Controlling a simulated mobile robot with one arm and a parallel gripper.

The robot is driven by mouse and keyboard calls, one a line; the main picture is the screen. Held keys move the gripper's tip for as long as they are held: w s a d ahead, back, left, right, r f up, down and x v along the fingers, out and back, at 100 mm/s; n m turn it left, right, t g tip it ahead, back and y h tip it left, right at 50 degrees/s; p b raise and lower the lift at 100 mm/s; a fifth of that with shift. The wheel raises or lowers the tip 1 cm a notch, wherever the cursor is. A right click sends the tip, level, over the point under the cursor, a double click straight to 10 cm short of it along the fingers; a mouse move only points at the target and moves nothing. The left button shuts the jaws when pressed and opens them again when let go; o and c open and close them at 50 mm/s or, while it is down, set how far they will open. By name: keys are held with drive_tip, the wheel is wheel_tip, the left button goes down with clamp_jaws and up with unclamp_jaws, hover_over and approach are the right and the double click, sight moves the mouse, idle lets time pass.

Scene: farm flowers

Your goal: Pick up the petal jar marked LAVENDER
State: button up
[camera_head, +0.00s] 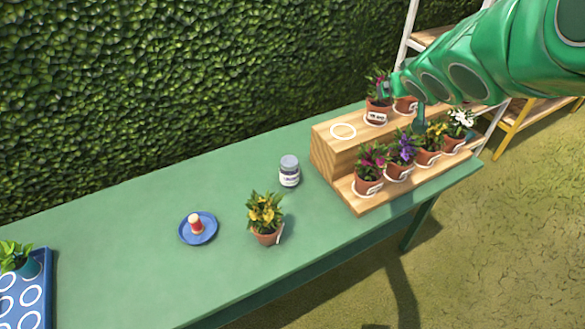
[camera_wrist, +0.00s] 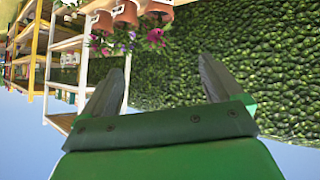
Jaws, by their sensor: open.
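A small jar (camera_head: 289,172) with a grey lid and a pale label stands upright on the green table, left of the wooden stepped stand. Its label is too small to read in the head view. My gripper (camera_wrist: 160,65) is open and empty in the wrist view, with its two grey fingers wide apart. In the head view my green arm reaches in from the upper right, over the stepped stand, well to the right of the jar and above it. The jar does not show in the wrist view.
The stepped stand (camera_head: 332,157) holds several potted flowers and one bare white ring. A yellow-flowered pot (camera_head: 266,235) stands in front of the jar. A blue saucer (camera_head: 187,233) holds a small red-and-white object. A blue tray (camera_head: 42,296) is at lower left. The table behind the jar is clear.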

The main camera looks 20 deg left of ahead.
drive_tip(key=w+a+f+n+y, duration=0.1)
drive_tip(key=a+n+y, duration=0.1)
drive_tip(key=a, duration=0.4)
drive_tip(key=w+a+n+y, duration=0.1)
drive_tip(key=w+a+y, duration=0.15)
drive_tip(key=a, duration=0.35)
drive_tip(key=n+g+y, duration=0.3)
drive_tip(key=y, duration=0.2)
hover_over(296, 166)
drive_tip(key=s+d, duration=0.2)
wheel_tip(296, 166, down, 4)
wheel_tip(296, 166, down, 28)
drive_tip(key=shift+w+d+r, duration=0.1)
drive_tip(key=shift+w+r, duration=0.05)
drive_tip(key=shift+r, duration=0.1)
drive_tip(key=shift+x, duration=3.2)
drive_tip(key=shift+w+a+f, duration=0.2)
drive_tip(key=shift+w+a, duration=0.05)
drive_tip(key=shift+a, duration=0.4)
drive_tip(key=c, duration=1.2)
